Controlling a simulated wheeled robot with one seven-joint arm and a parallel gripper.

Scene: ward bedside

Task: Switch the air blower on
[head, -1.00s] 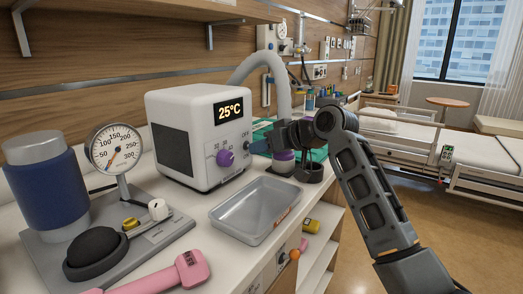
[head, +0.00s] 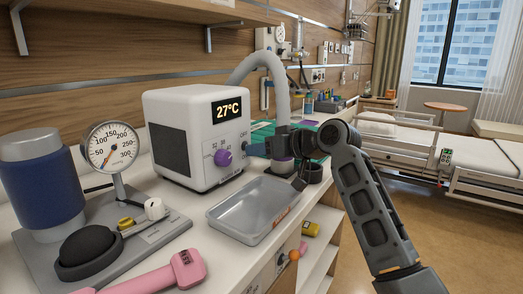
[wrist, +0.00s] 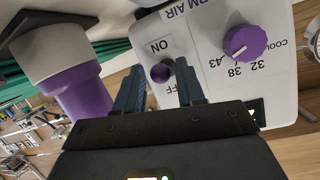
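The air blower (head: 185,145) is a white box on the counter with a lit display (head: 228,108) reading 27°C. A purple dial (head: 222,157) is on its front; it also shows in the wrist view (wrist: 245,42). A purple-tipped switch (wrist: 160,73) sits on the panel between the ON and OFF labels in the wrist view; I cannot tell which way it is set. My gripper (wrist: 161,80) is open, its two fingers either side of the switch and apart from each other. In the head view my gripper (head: 262,150) is at the blower's right front edge, hiding the switch.
A grey hose (head: 272,72) arches behind the blower. An empty grey tray (head: 225,220) lies in front of it. A gauge (head: 112,147), a blue cylinder (head: 45,190) and a pink tool (head: 160,280) stand or lie at left. A purple-and-white cup-like part (wrist: 70,85) is close to my fingers.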

